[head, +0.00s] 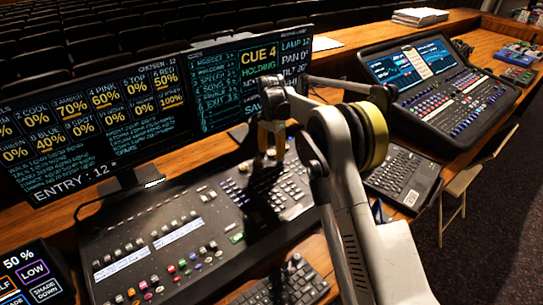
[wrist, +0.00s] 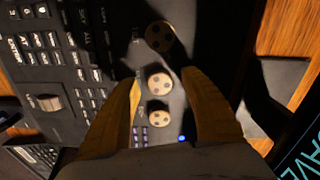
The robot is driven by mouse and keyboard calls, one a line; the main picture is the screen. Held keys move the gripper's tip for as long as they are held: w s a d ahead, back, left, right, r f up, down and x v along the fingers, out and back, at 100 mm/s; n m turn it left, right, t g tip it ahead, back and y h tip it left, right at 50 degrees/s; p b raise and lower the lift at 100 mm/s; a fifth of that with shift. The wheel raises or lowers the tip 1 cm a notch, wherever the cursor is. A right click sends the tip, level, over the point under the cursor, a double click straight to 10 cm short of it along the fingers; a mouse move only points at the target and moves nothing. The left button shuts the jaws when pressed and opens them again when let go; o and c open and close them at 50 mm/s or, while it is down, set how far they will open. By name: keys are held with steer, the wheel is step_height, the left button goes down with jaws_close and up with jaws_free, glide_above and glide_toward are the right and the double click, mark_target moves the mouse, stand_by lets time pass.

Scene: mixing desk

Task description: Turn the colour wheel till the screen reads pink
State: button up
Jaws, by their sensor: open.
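My gripper (head: 270,150) is open above the upper right part of the mixing desk (head: 120,240). In the wrist view its two orange-yellow fingers (wrist: 160,80) stand apart on either side of a pale, spotted round knob (wrist: 160,83). A second such knob (wrist: 159,118) lies nearer the palm, and a darker, shadowed one (wrist: 159,37) lies beyond the fingertips. No label shows which is the colour wheel; contact cannot be told. The left screen (head: 95,110) lists colours with percentages, including "4 PINK 60%", and "CHOSEN: 12". The right screen (head: 250,80) reads "CUE 4 HOLDING" and "LAMP 12".
The monitors stand close behind my gripper. Another keyboard (head: 285,285) lies in front. A touch panel (head: 30,275) is at lower left.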

steer(key=shift+f, duration=0.2)
steer(key=shift+c, duration=0.2)
jaws_close()
steer(key=shift+n, duration=0.4)
steer(key=shift+n+p, duration=0.9)
steer(key=shift+n, duration=1.5)
